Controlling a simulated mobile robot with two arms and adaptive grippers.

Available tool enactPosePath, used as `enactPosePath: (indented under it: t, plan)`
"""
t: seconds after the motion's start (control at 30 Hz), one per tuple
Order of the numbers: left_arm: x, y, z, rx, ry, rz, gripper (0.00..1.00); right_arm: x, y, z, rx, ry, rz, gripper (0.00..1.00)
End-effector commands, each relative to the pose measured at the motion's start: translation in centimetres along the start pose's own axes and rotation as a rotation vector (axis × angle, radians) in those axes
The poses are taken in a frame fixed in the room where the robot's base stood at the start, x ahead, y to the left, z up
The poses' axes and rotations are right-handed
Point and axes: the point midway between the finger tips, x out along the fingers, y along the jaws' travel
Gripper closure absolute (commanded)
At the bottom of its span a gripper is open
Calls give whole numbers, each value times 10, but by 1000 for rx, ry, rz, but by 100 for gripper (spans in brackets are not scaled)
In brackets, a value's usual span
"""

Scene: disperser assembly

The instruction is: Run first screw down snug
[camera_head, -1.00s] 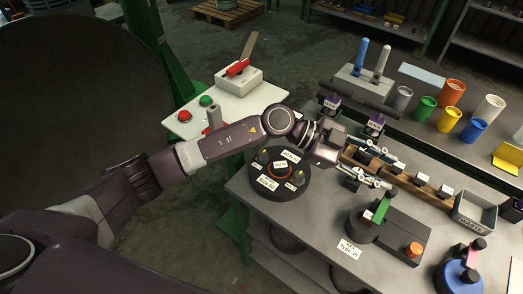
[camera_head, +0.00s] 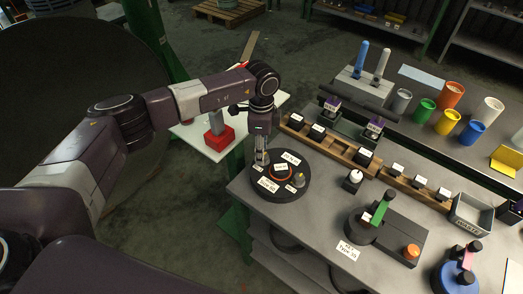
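A dark round disk fixture (camera_head: 296,194) lies on the near left of the grey workbench. It carries several white labels, an orange ring (camera_head: 291,170) in its middle and a small yellow-topped part (camera_head: 298,180) at its right side. My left gripper (camera_head: 261,160) points straight down over the back left of this disk, its fingertips at or very near the surface. The fingers and arm hide that spot, so I cannot tell whether a screw is between them. My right gripper is not in view.
A wooden rack (camera_head: 330,147) with labelled dark blocks runs behind the disk. A dark block with a white top (camera_head: 354,178) stands right of it. A green-handled device (camera_head: 380,210), a grey bin (camera_head: 474,213) and coloured cups (camera_head: 451,93) are farther right.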

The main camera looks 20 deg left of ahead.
Motion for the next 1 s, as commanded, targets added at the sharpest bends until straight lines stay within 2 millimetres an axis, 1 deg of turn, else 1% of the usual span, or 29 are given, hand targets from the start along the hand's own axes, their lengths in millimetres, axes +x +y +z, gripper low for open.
enactPosePath:
  t: [0.1,0.2,0.47,0.8,1.0]
  plan:
    - [11,1,0,0,0,2,61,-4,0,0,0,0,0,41]
    - [16,0,-1,2,1,0,61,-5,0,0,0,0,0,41]
    - [18,0,-1,2,2,0,62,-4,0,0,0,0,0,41]
    - [17,0,-1,2,2,0,99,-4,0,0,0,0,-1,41]
    - [18,0,-1,11,2,0,100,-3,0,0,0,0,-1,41]
